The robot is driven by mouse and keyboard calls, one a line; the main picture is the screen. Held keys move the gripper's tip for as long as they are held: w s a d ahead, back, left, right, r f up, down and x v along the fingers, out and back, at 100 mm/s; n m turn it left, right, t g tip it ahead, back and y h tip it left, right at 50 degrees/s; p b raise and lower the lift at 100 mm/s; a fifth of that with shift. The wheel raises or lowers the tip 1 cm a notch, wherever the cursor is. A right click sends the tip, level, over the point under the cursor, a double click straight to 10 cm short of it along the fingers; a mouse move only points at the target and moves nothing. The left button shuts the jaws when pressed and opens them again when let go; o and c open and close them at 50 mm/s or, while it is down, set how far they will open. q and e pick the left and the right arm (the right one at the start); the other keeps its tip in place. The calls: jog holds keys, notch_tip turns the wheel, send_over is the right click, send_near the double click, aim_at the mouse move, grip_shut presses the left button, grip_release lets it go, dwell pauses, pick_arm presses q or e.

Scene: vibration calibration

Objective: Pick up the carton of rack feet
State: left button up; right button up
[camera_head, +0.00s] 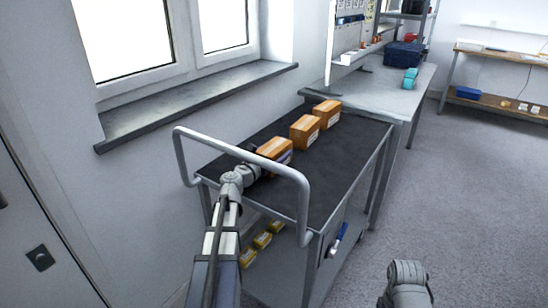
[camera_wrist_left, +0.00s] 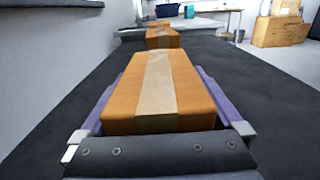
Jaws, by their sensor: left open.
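Three orange-brown cartons with tape stand in a row on the dark top of a grey trolley (camera_head: 338,158). The nearest carton (camera_head: 274,149) is at my left gripper (camera_head: 264,158); the others are the middle carton (camera_head: 305,131) and the far carton (camera_head: 327,113). No label is readable, so I cannot tell which holds rack feet. In the left wrist view the nearest carton (camera_wrist_left: 160,88) sits between my open purple fingers, one along each side. I cannot tell whether they touch it. My right arm shows at bottom right of the head view; its gripper is not visible.
The trolley's push handle (camera_head: 300,195) rises in front of the cartons, close to my left arm. Several small yellow boxes (camera_head: 262,240) lie on the lower shelf. A grey workbench (camera_head: 385,88) stands behind, a wall with a window sill (camera_head: 200,100) to the left. The floor at right is clear.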

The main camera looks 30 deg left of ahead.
aim_at(275, 145)
pick_arm(q)
jog(key=shift+c, duration=0.2)
jog(key=c, duration=1.5)
jog(key=shift+r, duration=0.1)
jog(key=shift+c, duration=0.2)
jog(key=shift+r+p, duration=0.5)
jog(key=shift+p, duration=0.1)
notch_tip(275, 145, up, 3)
jog(key=p, duration=0.2)
jog(key=shift+f+p, duration=0.1)
jog(key=shift+p, duration=0.3)
jog(key=w+d, duration=0.3)
jog(key=d, duration=0.2)
jog(key=w+d, duration=0.3)
jog(key=d, duration=0.2)
jog(key=w+d, duration=0.3)
jog(key=d, duration=0.2)
jog(key=shift+w+d+f, duration=0.2)
jog(key=shift+f, duration=0.05)
